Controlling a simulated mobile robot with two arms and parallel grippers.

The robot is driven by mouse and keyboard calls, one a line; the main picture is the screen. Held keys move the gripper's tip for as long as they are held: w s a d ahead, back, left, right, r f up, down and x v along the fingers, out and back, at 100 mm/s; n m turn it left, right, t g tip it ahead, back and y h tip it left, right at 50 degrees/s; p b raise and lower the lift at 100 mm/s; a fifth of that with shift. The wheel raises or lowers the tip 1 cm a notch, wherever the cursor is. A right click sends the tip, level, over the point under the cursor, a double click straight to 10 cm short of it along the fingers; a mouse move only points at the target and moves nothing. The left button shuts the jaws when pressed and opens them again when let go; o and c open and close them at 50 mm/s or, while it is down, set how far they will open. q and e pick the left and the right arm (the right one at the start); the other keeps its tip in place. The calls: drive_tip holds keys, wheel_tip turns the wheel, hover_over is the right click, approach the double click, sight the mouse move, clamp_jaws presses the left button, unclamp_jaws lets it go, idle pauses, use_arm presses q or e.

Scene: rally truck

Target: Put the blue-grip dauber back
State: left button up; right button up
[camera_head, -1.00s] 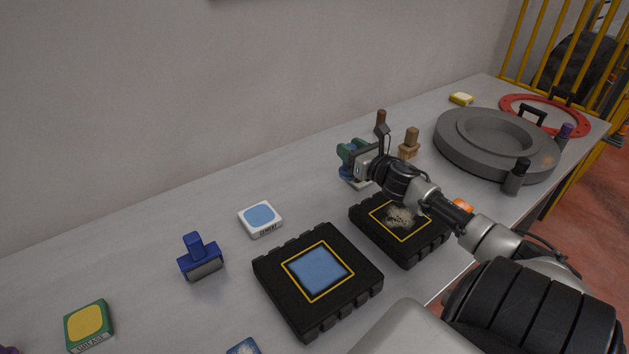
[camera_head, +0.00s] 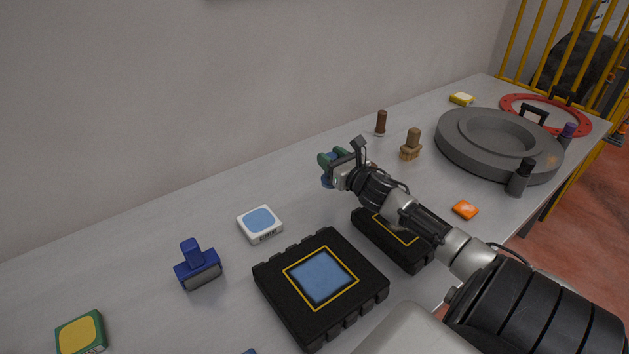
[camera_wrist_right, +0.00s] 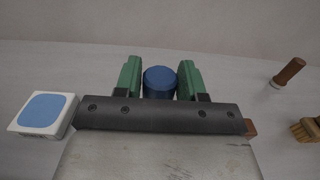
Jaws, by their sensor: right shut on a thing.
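My right gripper (camera_head: 335,165), with green fingers, is over the table near the wall. In the right wrist view its fingers (camera_wrist_right: 160,80) are shut on the blue-grip dauber (camera_wrist_right: 160,83), whose round blue top shows between them. My left gripper is out of view.
A white pad with a blue face (camera_head: 260,223) lies left of my gripper. A brown-handled tool (camera_head: 381,123) and a tan brush (camera_head: 411,145) stand to the right. Two black trays (camera_head: 285,297) (camera_head: 364,233) lie in front. A blue stamp (camera_head: 197,266) stands farther left.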

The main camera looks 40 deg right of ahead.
drive_tip(key=shift+w+a+f, duration=0.3)
drive_tip(key=shift+a+f, duration=0.4)
drive_tip(key=shift+f, duration=0.35)
drive_tip(key=shift+w+a+f, duration=0.3)
drive_tip(key=shift+a+f, duration=0.45)
drive_tip(key=shift+f, duration=0.35)
drive_tip(key=shift+w+a+f, duration=0.3)
drive_tip(key=shift+a+f, duration=0.4)
drive_tip(key=shift+f, duration=0.35)
drive_tip(key=o, duration=0.9)
